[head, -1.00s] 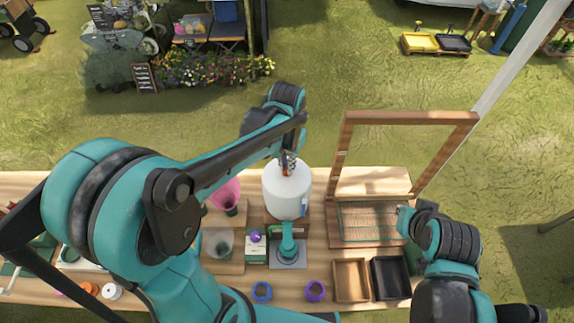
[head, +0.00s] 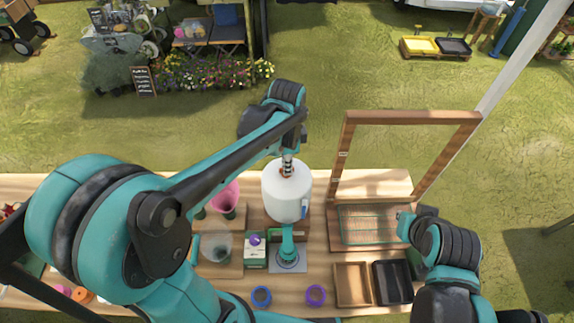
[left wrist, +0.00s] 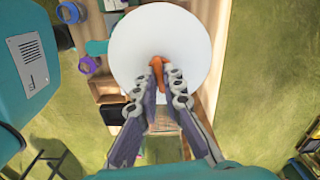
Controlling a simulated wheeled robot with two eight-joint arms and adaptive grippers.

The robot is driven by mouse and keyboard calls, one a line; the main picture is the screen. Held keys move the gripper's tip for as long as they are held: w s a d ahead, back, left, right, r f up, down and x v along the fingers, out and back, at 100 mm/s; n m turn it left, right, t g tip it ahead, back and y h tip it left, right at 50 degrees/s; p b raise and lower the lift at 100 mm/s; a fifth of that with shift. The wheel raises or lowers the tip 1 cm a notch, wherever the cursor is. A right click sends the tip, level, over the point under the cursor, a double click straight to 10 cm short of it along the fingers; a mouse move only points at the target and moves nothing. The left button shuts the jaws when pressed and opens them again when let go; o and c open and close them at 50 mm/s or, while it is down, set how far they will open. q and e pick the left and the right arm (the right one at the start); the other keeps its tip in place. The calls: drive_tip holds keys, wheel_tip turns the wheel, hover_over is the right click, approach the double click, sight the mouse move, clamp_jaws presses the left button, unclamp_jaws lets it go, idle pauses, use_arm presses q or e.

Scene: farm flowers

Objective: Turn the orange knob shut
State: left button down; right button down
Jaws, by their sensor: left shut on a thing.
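The orange knob (left wrist: 158,64) sits on top of the white tank (head: 287,196), and shows between my fingertips in the left wrist view. The tank's round white top (left wrist: 185,45) fills much of that view. My left gripper (left wrist: 160,75) reaches down from above and is shut on the knob. In the head view my left gripper (head: 288,168) is over the tank's top and hides most of the knob. My right arm is at the lower right, and its gripper (head: 402,218) is small there; its fingers are not clear.
A wooden frame (head: 345,160) stands right of the tank. A brown tray (head: 352,284) and a black tray (head: 392,282) lie at the front right. A pink pot (head: 226,196) stands left of the tank.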

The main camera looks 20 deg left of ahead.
use_arm(q)
drive_tip(key=shift+m, duration=0.7)
drive_tip(key=c, duration=1.6)
unclamp_jaws()
drive_tip(key=shift+c, duration=0.2)
wheel_tip(320, 180, up, 12)
